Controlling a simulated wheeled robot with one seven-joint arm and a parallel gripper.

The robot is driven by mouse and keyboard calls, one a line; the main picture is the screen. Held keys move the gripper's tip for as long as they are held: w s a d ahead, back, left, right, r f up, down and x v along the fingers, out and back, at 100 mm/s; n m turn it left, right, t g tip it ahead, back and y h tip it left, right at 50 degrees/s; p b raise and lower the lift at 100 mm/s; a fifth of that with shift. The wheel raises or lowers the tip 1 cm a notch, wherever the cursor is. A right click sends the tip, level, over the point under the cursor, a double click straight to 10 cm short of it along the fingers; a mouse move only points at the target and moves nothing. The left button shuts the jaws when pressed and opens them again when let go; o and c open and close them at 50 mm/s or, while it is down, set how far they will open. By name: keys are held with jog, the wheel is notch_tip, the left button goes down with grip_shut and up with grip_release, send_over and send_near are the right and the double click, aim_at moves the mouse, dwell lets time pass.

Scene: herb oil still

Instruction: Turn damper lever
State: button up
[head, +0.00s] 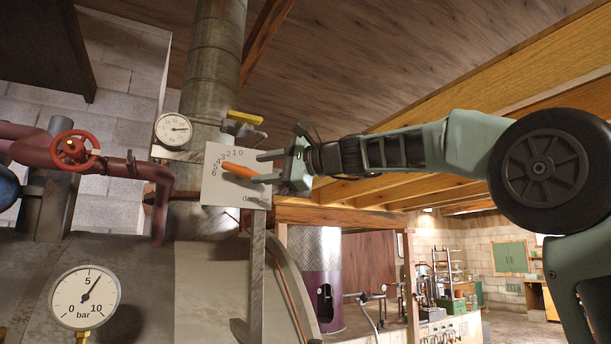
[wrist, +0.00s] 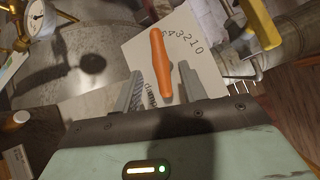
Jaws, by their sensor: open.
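The damper lever (head: 236,171) is an orange handle on a white plate (head: 222,196) marked with a number scale and a partly hidden word beginning "dam". The plate is in front of the grey metal flue. In the head view the lever slants from upper left to lower right, its right end near my gripper (head: 268,168). My gripper is open, its two fingers pointing left at the plate. In the wrist view the lever (wrist: 160,62) lies between the fingers of my gripper (wrist: 160,88), with gaps on both sides. I cannot tell whether they touch it.
A yellow-handled valve (head: 244,117) is just above the plate. A round dial gauge (head: 173,130) is left of it, and a red handwheel (head: 74,150) sits on the pipe at far left. A bar gauge (head: 85,298) is lower left. Open room lies at right.

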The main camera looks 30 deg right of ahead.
jog(key=b+v, duration=0.4)
jog(key=v, duration=0.7)
